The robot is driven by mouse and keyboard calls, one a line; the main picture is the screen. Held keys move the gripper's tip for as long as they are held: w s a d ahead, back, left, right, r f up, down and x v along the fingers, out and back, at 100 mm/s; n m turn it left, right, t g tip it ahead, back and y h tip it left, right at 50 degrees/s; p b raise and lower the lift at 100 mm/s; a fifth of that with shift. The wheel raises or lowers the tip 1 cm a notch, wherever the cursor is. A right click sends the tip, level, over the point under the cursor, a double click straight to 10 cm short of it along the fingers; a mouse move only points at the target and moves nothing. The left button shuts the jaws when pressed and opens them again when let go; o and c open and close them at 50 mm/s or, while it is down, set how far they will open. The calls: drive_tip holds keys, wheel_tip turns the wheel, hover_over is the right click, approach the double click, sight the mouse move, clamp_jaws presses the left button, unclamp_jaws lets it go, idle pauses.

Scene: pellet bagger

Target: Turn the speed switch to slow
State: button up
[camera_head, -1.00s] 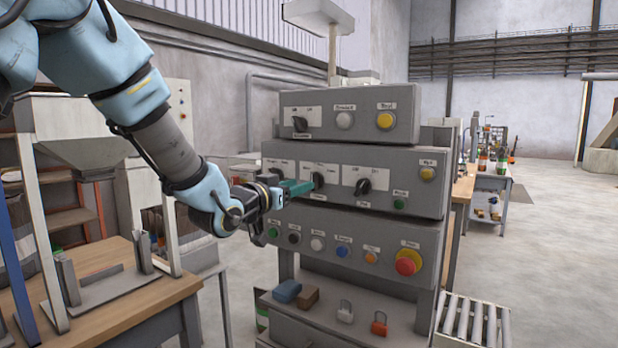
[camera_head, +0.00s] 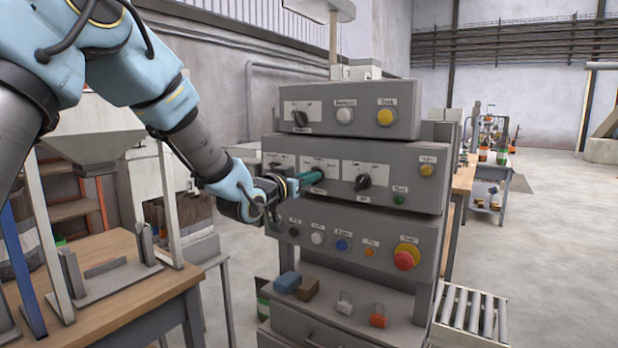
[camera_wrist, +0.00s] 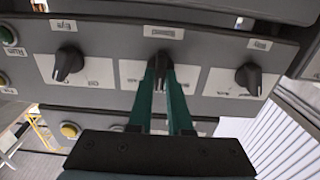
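The speed switch is the dark middle knob (camera_wrist: 160,60) in a row of three on the grey control panel (camera_head: 425,200). In the wrist view, which is upside down, its plate carries a label that seems to read Speed, and the knob stands about upright in the picture. My gripper (camera_head: 314,175) reaches the panel with its green fingers at this knob. In the wrist view the fingertips (camera_wrist: 161,72) lie on either side of the knob, with a narrow gap between the fingers. Whether they press on it cannot be told. In the head view the fingers mostly hide the knob.
A similar dark knob (camera_head: 363,182) sits close to the right of my gripper, and another (camera_wrist: 248,78) is on its other side. Buttons and a red mushroom button (camera_head: 404,260) are below. A wooden table (camera_head: 150,315) stands at the left.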

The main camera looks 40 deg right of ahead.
clamp_jaws()
drive_tip(key=shift+n, duration=0.3)
drive_tip(key=n+b, duration=0.2)
drive_tip(key=n, duration=0.7)
drive_tip(key=shift+w, duration=0.15)
drive_tip(key=shift+n, duration=0.3)
idle(0.5)
drive_tip(key=o, duration=0.5)
unclamp_jaws()
drive_tip(key=shift+a, duration=0.1)
